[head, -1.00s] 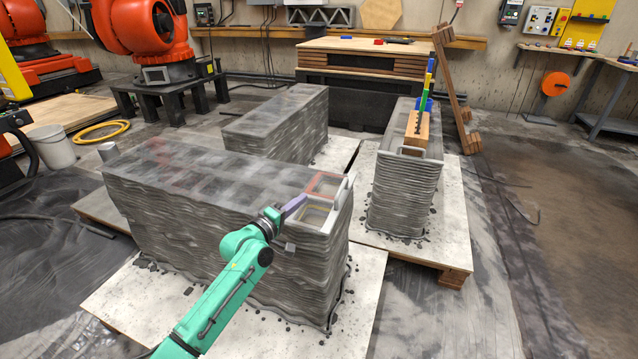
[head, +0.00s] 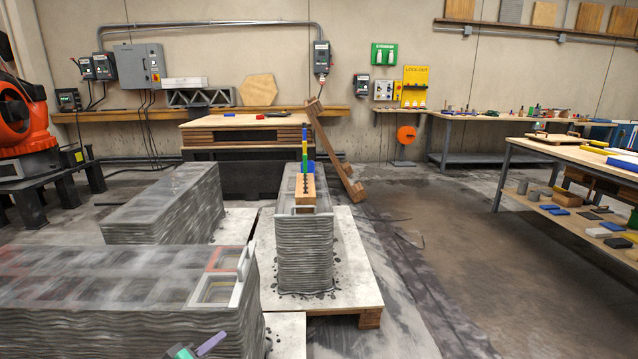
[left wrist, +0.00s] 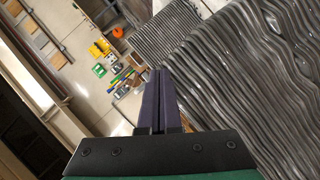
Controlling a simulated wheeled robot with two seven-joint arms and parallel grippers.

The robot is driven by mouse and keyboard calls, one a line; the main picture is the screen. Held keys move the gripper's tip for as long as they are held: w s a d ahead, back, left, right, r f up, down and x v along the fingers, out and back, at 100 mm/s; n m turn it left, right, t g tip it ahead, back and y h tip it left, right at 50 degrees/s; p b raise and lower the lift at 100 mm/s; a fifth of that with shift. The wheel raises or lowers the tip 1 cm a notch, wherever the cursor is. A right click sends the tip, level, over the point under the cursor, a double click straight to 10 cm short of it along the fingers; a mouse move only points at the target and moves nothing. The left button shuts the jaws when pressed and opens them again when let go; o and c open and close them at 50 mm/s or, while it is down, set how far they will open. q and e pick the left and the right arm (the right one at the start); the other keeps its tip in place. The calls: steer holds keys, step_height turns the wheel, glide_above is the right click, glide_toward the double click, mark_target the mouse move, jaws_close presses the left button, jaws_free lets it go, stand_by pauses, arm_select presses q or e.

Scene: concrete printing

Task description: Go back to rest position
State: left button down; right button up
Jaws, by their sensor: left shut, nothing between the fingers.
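My left gripper (head: 213,342) shows at the bottom edge of the head view, its purple fingers pointing up and right. In the left wrist view the fingers (left wrist: 157,100) are pressed together with nothing between them. The gripper is in front of the nearest layered grey concrete block (head: 120,325) and apart from its top. Most of the left arm is below the head view. My right gripper is in no view.
The near block carries a red frame (head: 224,259) and a light grey frame (head: 215,291) at its right end. Another printed block (head: 305,262) stands on a pallet (head: 350,270) behind. A workbench (head: 590,158) is at the right. The floor (head: 440,260) between is clear.

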arm_select(q)
steer(key=s+d+f+m+g+y, duration=0.1)
steer(key=s+d+f+m+g, duration=0.15)
steer(key=s, duration=0.35)
steer(key=s+d+f+m+g, duration=0.1)
steer(key=s+f+m+g, duration=0.15)
steer(key=s, duration=0.25)
steer(key=s+a+f+m+g+y, duration=0.1)
steer(key=s+m+g+y, duration=0.15)
steer(key=s, duration=0.45)
steer(key=s+a+m+g+y, duration=0.1)
steer(key=s+a+m+g, duration=0.15)
steer(key=s, duration=0.45)
steer(key=s+f, duration=0.3)
steer(key=f, duration=2.2)
steer(key=s+a+f+g, duration=0.2)
steer(key=s+f, duration=1.1)
steer(key=s, duration=0.2)
step_height(320, 180, up, 13)
steer(key=s+p, duration=0.1)
steer(key=p, duration=1.1)
steer(key=shift+f+p, duration=0.15)
steer(key=shift+p, duration=0.2)
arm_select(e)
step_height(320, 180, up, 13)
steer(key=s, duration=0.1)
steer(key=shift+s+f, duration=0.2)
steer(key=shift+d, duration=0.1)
